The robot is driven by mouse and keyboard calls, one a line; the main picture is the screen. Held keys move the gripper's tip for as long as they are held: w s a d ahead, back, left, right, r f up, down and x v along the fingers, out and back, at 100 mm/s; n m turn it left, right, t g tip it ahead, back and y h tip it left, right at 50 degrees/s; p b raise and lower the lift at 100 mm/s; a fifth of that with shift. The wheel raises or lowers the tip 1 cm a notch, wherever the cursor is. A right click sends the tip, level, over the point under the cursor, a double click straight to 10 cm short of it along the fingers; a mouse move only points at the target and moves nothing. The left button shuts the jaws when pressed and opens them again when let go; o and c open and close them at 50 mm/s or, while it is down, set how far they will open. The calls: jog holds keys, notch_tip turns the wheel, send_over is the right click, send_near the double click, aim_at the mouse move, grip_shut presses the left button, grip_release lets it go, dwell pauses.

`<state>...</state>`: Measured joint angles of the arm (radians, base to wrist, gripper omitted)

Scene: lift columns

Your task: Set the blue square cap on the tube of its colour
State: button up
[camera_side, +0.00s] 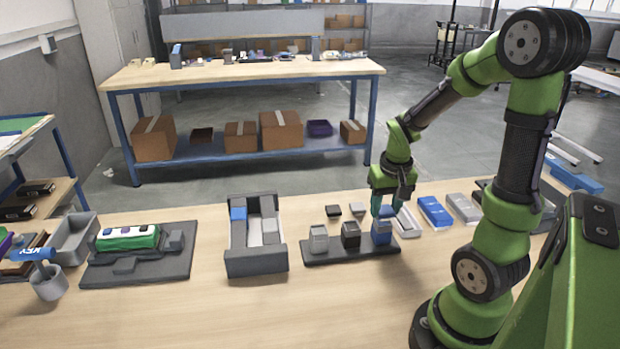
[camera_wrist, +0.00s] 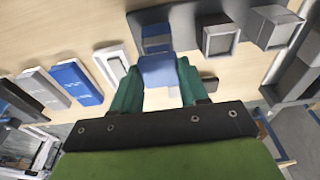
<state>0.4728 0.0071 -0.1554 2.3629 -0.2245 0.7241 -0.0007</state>
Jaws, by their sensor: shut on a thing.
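My gripper (camera_side: 388,203) is above the right end of a dark base (camera_side: 322,255), its fingers pointing down. It is shut on the blue square cap (camera_wrist: 158,71), which sits between the green fingertips in the wrist view. The blue tube (camera_side: 382,238) stands upright at the right end of the base. In the wrist view the blue tube (camera_wrist: 156,37) shows just beyond the cap, partly hidden by it. The cap is close to the tube's top; I cannot tell whether they touch.
A black tube (camera_side: 351,236) and a grey tube (camera_side: 318,240) stand left of the blue one. Two loose caps, one dark (camera_side: 333,210) and one greyer (camera_side: 357,209), lie behind them. A grey box (camera_side: 257,262) is left; a blue block (camera_side: 434,212) lies right.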

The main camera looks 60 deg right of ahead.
jog(key=shift+f, duration=0.6)
dwell(1.5)
jog(key=o, duration=1.6)
jog(key=shift+r, duration=3.8)
